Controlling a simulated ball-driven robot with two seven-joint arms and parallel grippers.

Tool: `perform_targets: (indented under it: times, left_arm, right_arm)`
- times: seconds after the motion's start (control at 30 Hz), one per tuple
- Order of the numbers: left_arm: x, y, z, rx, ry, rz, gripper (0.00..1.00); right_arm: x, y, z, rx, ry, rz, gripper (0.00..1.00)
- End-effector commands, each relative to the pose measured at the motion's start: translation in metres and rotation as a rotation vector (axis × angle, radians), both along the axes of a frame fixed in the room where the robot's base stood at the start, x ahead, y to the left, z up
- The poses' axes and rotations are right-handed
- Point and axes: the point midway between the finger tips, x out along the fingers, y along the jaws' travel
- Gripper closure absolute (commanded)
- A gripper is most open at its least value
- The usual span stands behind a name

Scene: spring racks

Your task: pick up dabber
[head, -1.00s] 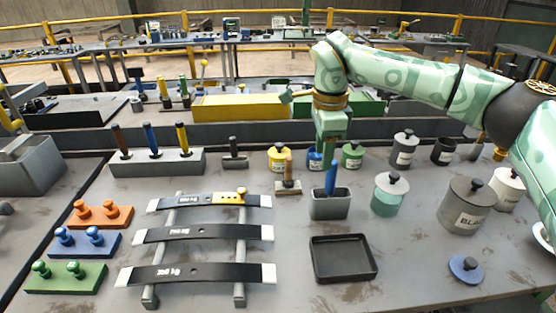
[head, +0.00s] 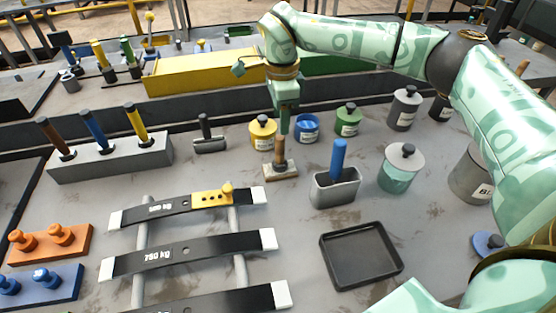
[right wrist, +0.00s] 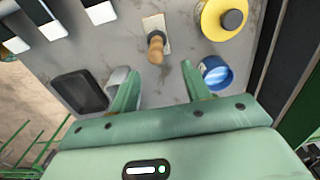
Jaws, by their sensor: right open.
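The dabber (head: 281,168), a pale flat block with an upright wooden handle, stands on the bench in the middle of the head view. In the right wrist view its round wooden handle (right wrist: 155,46) points toward the camera, ahead of the fingers. My right gripper (head: 284,130) points down just above and behind the handle in the head view, its fingers seen edge-on. In the right wrist view the right gripper (right wrist: 160,79) is open and empty, with the dabber beyond the gap between the fingertips. My left gripper is not in view.
Yellow (head: 263,133), blue (head: 307,129) and green (head: 348,120) pots stand close behind the dabber. A grey holder (head: 335,190) with a blue-handled tool is to its right, and a black tray (head: 360,256) in front. Black bars on a rack (head: 141,230) lie to the left.

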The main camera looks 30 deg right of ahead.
Motion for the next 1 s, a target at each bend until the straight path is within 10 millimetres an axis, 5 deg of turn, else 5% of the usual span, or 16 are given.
perform_targets:
  times: [0.6,0.8,0.83,1.0]
  left_arm:
    - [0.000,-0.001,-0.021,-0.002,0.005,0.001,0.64]
    - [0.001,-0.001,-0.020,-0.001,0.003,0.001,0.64]
    - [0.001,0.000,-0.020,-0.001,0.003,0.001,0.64]
    - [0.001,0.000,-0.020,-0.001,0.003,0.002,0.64]
  right_arm:
    - [-0.004,0.005,-0.075,0.000,0.002,-0.001,0.52]
    - [-0.004,0.005,-0.075,0.000,-0.001,-0.001,0.52]
    - [-0.004,0.005,-0.075,0.000,-0.001,0.000,0.55]
    - [-0.004,0.005,-0.075,0.000,-0.001,0.000,1.00]
